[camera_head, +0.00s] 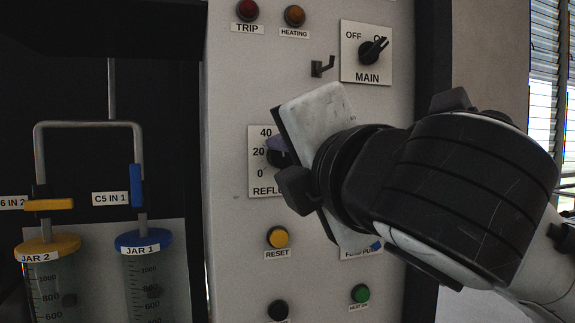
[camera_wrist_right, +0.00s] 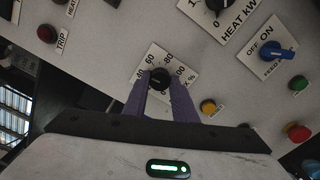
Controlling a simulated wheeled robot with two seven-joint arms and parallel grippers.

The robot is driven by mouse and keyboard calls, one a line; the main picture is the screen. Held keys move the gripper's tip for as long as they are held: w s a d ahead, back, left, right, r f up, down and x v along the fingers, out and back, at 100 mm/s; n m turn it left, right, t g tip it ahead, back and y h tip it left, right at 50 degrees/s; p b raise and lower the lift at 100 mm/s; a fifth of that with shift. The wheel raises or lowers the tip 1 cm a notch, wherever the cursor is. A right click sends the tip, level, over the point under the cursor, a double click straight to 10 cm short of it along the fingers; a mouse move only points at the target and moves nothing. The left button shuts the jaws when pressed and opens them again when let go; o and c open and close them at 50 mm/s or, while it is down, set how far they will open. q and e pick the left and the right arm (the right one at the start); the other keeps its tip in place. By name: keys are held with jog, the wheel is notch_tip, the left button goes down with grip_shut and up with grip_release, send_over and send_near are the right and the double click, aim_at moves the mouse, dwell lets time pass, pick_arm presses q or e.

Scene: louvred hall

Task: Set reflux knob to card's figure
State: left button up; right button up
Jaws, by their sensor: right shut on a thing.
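The reflux knob (camera_wrist_right: 160,79) is a round black knob on a white dial plate (camera_head: 256,178) on the upright panel. In the wrist view the plate's figures 40, 60 and 80 show around it, partly cut off by my fingers. My right gripper (camera_wrist_right: 160,88) has its two purple fingers on either side of the knob, shut on it. In the head view the right gripper (camera_head: 278,152) reaches in from the right and hides most of the dial. I cannot make out the knob's pointer. No card with a figure is visible. My left gripper is out of view.
The MAIN switch (camera_head: 372,50) points towards ON, with an empty hook (camera_head: 322,67) beside it. The yellow RESET button (camera_head: 278,238) and green HEAT ON button (camera_head: 361,293) are below. JAR 1 (camera_head: 150,285) and JAR 2 (camera_head: 50,285) stand left. The blue feed-pump switch (camera_wrist_right: 277,53) is nearby.

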jog(key=m+b, duration=0.1)
jog(key=m, duration=0.2)
jog(key=shift+f+m, duration=0.1)
jog(key=shift+m, duration=0.3)
jog(key=m+b, duration=0.1)
jog(key=m, duration=0.7)
jog(key=shift+b, duration=0.35)
jog(key=m, duration=0.3)
jog(key=shift+m+b, duration=0.35)
jog(key=shift+m, duration=0.95)
jog(key=o, duration=1)
jog(key=shift+o, duration=0.2)
